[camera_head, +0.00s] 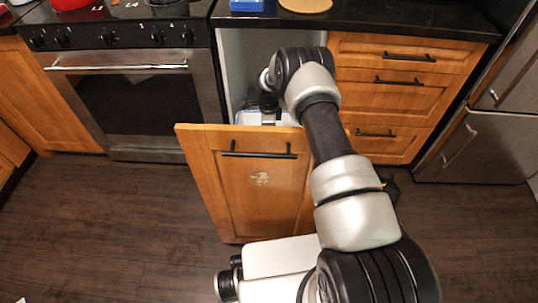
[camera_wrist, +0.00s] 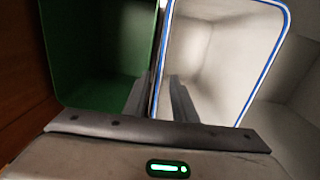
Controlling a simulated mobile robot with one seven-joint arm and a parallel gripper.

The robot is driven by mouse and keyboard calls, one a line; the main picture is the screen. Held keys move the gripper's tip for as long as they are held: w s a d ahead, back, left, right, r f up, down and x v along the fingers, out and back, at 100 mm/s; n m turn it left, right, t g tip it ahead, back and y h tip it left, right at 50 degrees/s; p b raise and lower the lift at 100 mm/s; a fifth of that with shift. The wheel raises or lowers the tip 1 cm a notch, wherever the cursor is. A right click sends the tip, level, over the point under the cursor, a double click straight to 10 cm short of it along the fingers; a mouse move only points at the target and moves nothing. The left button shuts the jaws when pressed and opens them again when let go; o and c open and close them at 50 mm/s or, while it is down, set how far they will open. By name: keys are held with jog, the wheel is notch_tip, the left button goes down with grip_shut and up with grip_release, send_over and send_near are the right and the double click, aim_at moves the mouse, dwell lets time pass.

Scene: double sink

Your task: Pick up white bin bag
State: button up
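The white bin bag (camera_wrist: 215,45) lines a bin with a blue-edged rim on the right of the wrist view. A green bin (camera_wrist: 95,50) stands directly beside it on the left. My gripper (camera_wrist: 160,92) is above the two bins, with its fingers apart. One finger is on the green bin's side and the other is over the white bag's side, with the adjoining rims between them. I cannot tell whether the fingers touch a rim. In the head view my arm reaches into the open cabinet, and a pale bin edge (camera_head: 285,119) shows behind the drawer front.
The pulled-out wooden drawer front (camera_head: 255,180) stands between my base and the bins. An oven (camera_head: 135,100) is on the left, and closed wooden drawers (camera_head: 395,95) are on the right. The dark counter (camera_head: 400,20) overhangs the cabinet opening.

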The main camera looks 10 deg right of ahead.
jog(key=f+b, duration=0.1)
jog(key=f, duration=0.1)
jog(key=f+b, duration=0.1)
jog(key=f, duration=0.2)
jog(key=shift+w+f, duration=0.2)
jog(key=shift+f, duration=0.1)
grip_shut()
